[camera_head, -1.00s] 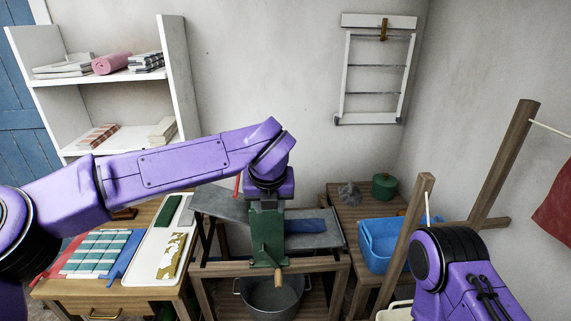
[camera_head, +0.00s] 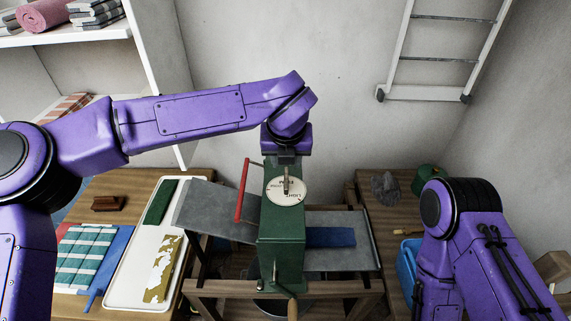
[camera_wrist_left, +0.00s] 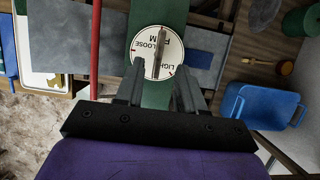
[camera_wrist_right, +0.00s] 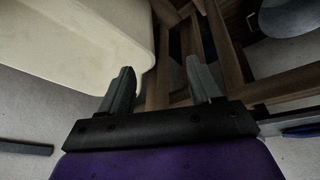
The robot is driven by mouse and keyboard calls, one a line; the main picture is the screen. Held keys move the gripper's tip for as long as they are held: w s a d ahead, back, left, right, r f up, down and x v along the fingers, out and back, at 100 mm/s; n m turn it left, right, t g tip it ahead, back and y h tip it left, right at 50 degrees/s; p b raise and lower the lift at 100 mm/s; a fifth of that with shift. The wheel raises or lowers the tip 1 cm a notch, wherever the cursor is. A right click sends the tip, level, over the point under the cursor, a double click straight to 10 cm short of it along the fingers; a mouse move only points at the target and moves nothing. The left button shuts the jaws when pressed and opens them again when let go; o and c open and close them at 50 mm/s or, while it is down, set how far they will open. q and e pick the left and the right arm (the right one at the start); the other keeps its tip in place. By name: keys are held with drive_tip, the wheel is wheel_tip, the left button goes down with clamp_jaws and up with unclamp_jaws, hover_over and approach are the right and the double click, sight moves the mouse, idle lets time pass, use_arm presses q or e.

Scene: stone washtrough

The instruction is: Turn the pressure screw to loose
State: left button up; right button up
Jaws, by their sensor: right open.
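The pressure screw is a bar-shaped knob (camera_head: 287,181) on a round white dial (camera_head: 290,196), on top of the green mangle (camera_head: 281,240). The dial also shows in the left wrist view (camera_wrist_left: 145,45), with the words LOOSE, FIRM and LIGHT. The knob's bar (camera_wrist_left: 161,40) runs across it; which word it points to I cannot tell. My left gripper (camera_wrist_left: 160,72) is open, its fingers apart at the dial's near edge, on either side of the bar's near end. Contact cannot be told. My right gripper (camera_wrist_right: 160,68) is open and empty, low beside a cream tub.
A red lever (camera_head: 243,190) stands left of the mangle's top. A blue cloth (camera_head: 330,237) lies on the grey board at right. The left table holds a white tray (camera_head: 118,285) and striped cloth (camera_head: 85,255). The cream tub (camera_wrist_right: 75,40) is close to my right gripper.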

sight(286, 175)
use_arm(q)
drive_tip(key=f, duration=0.2)
drive_tip(key=s+f, duration=0.1)
drive_tip(key=f, duration=0.2)
drive_tip(key=w+f, duration=0.2)
drive_tip(key=w, duration=0.1)
drive_tip(key=shift+w+f, duration=0.3)
drive_tip(key=shift+f, duration=0.05)
drive_tip(key=shift+s+r, duration=0.4)
drive_tip(key=shift+s, duration=0.3)
clamp_jaws()
drive_tip(key=shift+w, duration=0.1)
use_arm(e)
drive_tip(key=s, duration=0.2)
drive_tip(key=shift+s+r, duration=0.15)
drive_tip(key=shift+s, duration=0.25)
